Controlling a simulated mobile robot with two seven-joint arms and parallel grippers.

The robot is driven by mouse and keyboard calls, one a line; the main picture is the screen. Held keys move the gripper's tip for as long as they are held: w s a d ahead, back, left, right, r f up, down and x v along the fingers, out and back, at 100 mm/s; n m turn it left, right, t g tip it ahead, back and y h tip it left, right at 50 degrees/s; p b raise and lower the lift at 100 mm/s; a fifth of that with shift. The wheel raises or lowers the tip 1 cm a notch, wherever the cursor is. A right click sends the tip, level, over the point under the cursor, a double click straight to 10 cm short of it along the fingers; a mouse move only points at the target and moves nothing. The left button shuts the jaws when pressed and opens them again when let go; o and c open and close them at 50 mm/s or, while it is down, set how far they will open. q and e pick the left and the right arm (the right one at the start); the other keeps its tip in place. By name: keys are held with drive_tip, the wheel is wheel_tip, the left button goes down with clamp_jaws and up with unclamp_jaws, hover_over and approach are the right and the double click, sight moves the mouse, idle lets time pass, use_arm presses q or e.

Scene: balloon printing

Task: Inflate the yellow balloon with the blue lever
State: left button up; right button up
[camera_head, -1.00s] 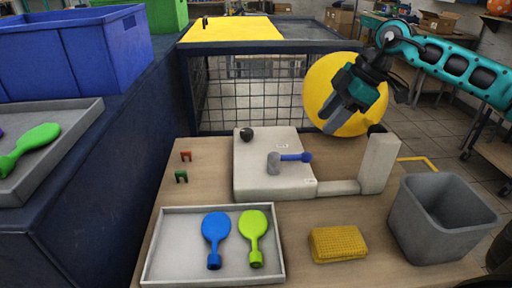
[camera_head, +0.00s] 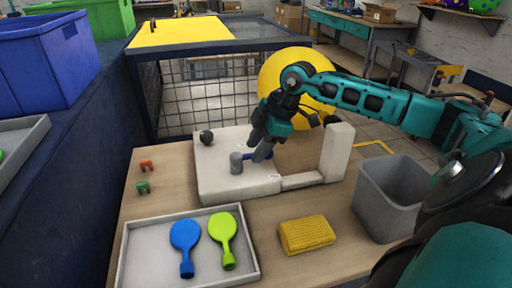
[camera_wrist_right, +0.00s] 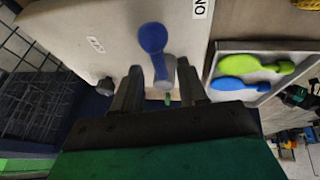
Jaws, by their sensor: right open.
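The large round yellow balloon (camera_head: 285,72) is behind the machine, partly hidden by my right arm. The white machine (camera_head: 225,180) stands on the wooden table with a grey knob (camera_head: 236,163) and a blue lever (camera_head: 249,156). My right gripper (camera_head: 262,150) is low over the machine at the lever and hides part of it. In the right wrist view the blue lever (camera_wrist_right: 153,40) points away between the open fingers of the gripper (camera_wrist_right: 160,88). I cannot tell whether the fingers touch it. My left gripper is out of view.
A grey tray (camera_head: 140,262) holds a blue and a green flat balloon. A yellow sponge (camera_head: 306,235) and a grey bin (camera_head: 390,200) are to the right. Red and green clips (camera_head: 145,166) lie at the left. A wire cage (camera_head: 200,95) stands behind the table.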

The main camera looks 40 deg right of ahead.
drive_tip(key=shift+w+a+f, duration=0.1)
drive_tip(key=shift+w+f, duration=0.05)
drive_tip(key=shift+f, duration=0.25)
clamp_jaws()
idle(0.4)
